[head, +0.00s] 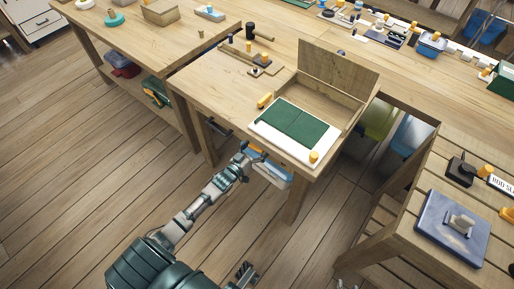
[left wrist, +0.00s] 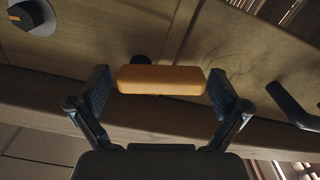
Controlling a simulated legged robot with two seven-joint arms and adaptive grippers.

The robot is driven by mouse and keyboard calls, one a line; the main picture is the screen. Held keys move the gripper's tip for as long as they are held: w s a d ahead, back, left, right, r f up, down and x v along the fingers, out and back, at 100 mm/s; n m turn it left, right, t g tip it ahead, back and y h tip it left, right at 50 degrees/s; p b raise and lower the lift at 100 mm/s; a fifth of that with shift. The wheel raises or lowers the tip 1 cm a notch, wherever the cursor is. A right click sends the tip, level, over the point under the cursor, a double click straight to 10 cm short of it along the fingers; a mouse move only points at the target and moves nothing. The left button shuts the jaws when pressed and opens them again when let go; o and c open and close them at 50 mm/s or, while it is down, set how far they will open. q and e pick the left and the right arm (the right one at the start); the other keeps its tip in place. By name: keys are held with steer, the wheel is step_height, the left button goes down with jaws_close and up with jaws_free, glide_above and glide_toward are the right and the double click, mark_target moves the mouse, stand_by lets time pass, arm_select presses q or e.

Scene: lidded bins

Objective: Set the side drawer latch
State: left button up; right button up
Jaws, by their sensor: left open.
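My left gripper (head: 252,150) is at the front edge of the middle wooden workbench, below the open box. In the left wrist view its two dark fingers (left wrist: 160,97) stand apart, on either side of an orange bar (left wrist: 160,80). The bar looks like a handle on a wooden front; a dark round post shows behind it. I see no clear contact by the fingers. A grey round plate with a dark, orange-marked knob (left wrist: 32,16) is at the upper left; I cannot tell whether it is the latch. A dark jointed part at the bottom of the head view may be my right gripper (head: 245,273).
The wooden box (head: 337,72) has its lid up, behind a white-edged green panel (head: 293,125). A dark bar (left wrist: 291,104) juts out to the right of the left gripper. A side table (head: 405,215) stands right. The floor is open at left.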

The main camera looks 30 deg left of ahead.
arm_select(q)
steer(key=shift+a, duration=0.15)
steer(key=c, duration=1)
arm_select(e)
steer(key=shift+a+r, duration=0.1)
arm_select(q)
steer(key=m+p, duration=0.2)
steer(key=shift+r+m, duration=0.4)
steer(key=shift+f, duration=0.1)
arm_select(e)
steer(key=s+d+f+g+h, duration=0.1)
steer(key=s+d+f+g, duration=0.1)
steer(key=s, duration=0.4)
steer(key=shift+s+g, duration=0.15)
steer(key=shift+g, duration=0.65)
steer(key=shift+d, duration=0.1)
arm_select(q)
steer(key=o, duration=1)
